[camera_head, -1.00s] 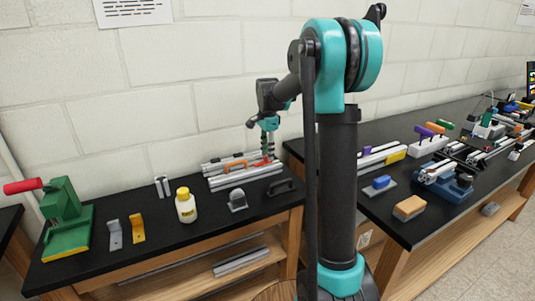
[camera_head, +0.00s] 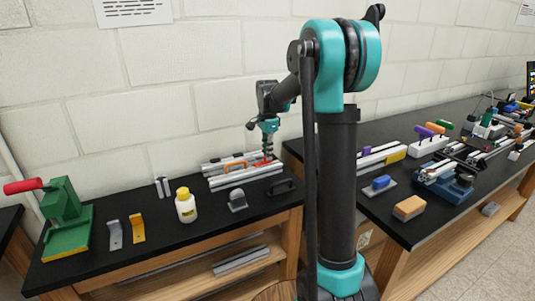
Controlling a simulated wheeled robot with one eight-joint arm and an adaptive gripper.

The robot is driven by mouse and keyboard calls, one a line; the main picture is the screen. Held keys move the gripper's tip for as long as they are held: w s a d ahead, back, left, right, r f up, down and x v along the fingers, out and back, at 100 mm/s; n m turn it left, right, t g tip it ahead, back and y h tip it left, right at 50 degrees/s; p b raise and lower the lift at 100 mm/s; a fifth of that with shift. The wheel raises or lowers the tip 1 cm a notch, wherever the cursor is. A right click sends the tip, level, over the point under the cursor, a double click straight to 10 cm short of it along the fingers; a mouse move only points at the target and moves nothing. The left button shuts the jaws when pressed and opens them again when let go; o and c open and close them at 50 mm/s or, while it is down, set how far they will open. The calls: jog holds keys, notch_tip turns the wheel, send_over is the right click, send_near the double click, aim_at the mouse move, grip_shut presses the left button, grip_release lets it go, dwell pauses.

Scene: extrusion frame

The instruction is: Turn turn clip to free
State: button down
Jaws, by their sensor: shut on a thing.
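The extrusion frame (camera_head: 225,182) lies on the black bench by the wall, made of parallel silver bars. A small red turn clip (camera_head: 261,163) sits at its right part; its exact angle is too small to tell. My gripper (camera_head: 267,154) points down from above and is shut on the red clip. The fingers partly hide the clip.
A black handle (camera_head: 281,187) and a grey bracket (camera_head: 238,201) lie in front of the frame. A yellow-capped bottle (camera_head: 186,207), two angle brackets (camera_head: 137,229) and a green press (camera_head: 68,222) stand to the left. The wall is close behind.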

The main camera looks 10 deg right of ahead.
jog(key=shift+n, duration=0.3)
jog(key=n, duration=0.3)
jog(key=shift+n, duration=0.4)
jog(key=n, duration=0.4)
jog(key=shift+n, duration=0.3)
jog(key=n, duration=0.8)
jog(key=shift+n, duration=0.3)
jog(key=c, duration=1.6)
grip_release()
